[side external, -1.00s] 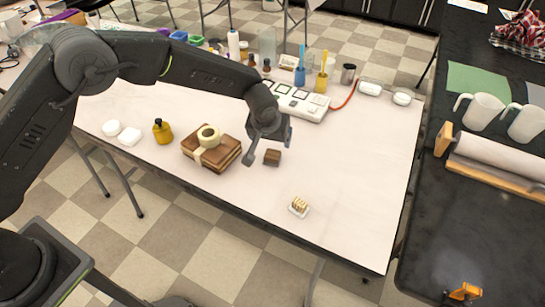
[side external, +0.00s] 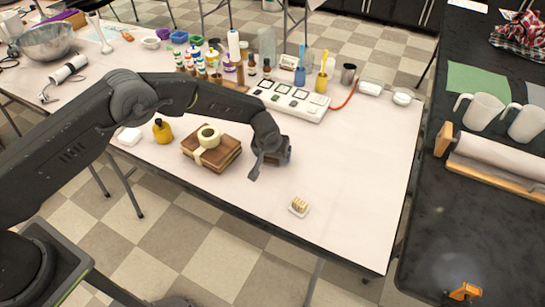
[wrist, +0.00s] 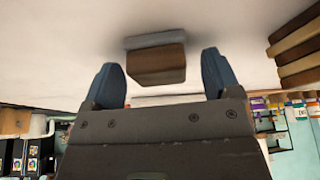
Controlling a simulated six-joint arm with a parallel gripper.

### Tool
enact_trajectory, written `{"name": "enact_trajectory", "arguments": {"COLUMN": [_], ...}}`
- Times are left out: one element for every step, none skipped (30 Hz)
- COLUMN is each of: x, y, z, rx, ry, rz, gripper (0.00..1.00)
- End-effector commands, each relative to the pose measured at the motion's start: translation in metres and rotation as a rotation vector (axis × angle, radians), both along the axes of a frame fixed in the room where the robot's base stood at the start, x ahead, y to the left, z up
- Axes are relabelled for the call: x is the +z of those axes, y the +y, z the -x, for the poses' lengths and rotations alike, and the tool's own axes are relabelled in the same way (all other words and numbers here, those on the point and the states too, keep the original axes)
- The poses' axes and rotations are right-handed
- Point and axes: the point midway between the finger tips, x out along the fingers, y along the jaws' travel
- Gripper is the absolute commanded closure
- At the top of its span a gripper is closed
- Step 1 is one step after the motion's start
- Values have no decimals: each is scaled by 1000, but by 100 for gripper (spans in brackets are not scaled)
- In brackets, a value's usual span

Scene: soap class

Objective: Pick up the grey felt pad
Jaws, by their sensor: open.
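A small brown block (wrist: 156,66) with a grey layer (wrist: 155,40) along its table side shows in the wrist view. The grey layer looks like the felt pad; I cannot tell whether it is joined to the brown part. My gripper (wrist: 162,76) is open, with one finger on each side of the block in the picture and no visible contact. In the side view my gripper (side external: 270,163) is low over the white table, right of the wooden stack, and hides most or all of the block.
A wooden stack (side external: 222,158) with a roll of tape (side external: 208,137) on it stands just left of my gripper. A yellow bottle (side external: 162,131) is further left. A white dish with tan pieces (side external: 299,207) lies front right. A white panel (side external: 291,100) is behind.

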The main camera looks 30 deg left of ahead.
Motion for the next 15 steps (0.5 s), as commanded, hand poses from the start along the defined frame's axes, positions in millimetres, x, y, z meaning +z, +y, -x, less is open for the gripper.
{"name": "enact_trajectory", "arguments": {"x": [0,0,0,0,0,0,0,0,0,0,0,0,0,0,0], "y": [0,0,0,0,0,0,0,0,0,0,0,0,0,0,0], "z": [0,0,0,0,0,0,0,0,0,0,0,0,0,0,0], "rx": [0,0,0,0,0,0,0,0,0,0,0,1,1,1,1], "ry": [0,0,0,0,0,0,0,0,0,0,0,0,0,0,0], "rz": [0,0,0,0,0,0,0,0,0,0,0,0,0,0,0], "gripper": [17,17,17,20,23,27,29,32,36,39,42,46,49,52,55]}}
